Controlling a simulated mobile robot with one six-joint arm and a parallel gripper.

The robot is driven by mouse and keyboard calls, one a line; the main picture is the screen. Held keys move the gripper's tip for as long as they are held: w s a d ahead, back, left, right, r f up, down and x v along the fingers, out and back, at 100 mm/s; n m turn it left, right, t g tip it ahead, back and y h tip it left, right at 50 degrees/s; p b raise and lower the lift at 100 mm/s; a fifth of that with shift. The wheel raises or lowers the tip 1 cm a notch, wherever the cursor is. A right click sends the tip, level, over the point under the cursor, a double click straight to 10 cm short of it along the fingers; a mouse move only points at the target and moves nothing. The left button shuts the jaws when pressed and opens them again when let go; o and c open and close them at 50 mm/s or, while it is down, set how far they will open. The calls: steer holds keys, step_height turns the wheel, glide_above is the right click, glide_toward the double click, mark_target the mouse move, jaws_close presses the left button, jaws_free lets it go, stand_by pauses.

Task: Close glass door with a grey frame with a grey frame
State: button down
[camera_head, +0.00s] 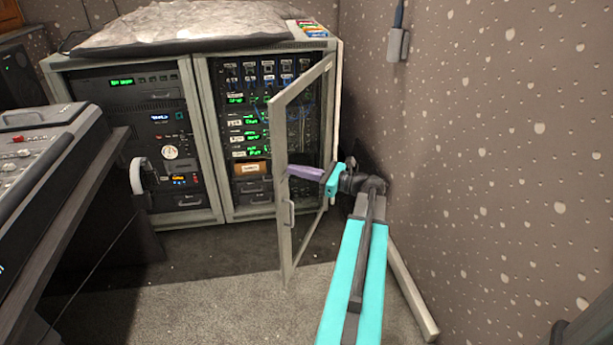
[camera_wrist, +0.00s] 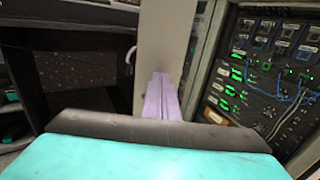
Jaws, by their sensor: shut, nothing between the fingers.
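The glass door with a grey frame (camera_head: 281,190) stands open in the head view, swung out from the right bay of the rack cabinet. Its small handle (camera_head: 291,213) is on the free edge. My gripper (camera_head: 290,171) is shut and empty, with purple fingers at the door's free edge, level with its middle. In the wrist view my gripper (camera_wrist: 161,84) points at the door's grey frame (camera_wrist: 162,45). Whether the fingertips touch the frame cannot be told.
The grey-framed rack cabinet (camera_head: 200,130) holds lit equipment. A desk with a mixing console (camera_head: 40,150) stands at the left, with a chair part (camera_head: 137,176) near it. A speckled wall (camera_head: 500,150) is close on the right. Carpet (camera_head: 200,290) in front is clear.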

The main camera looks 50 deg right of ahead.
steer(key=shift+x, duration=0.8)
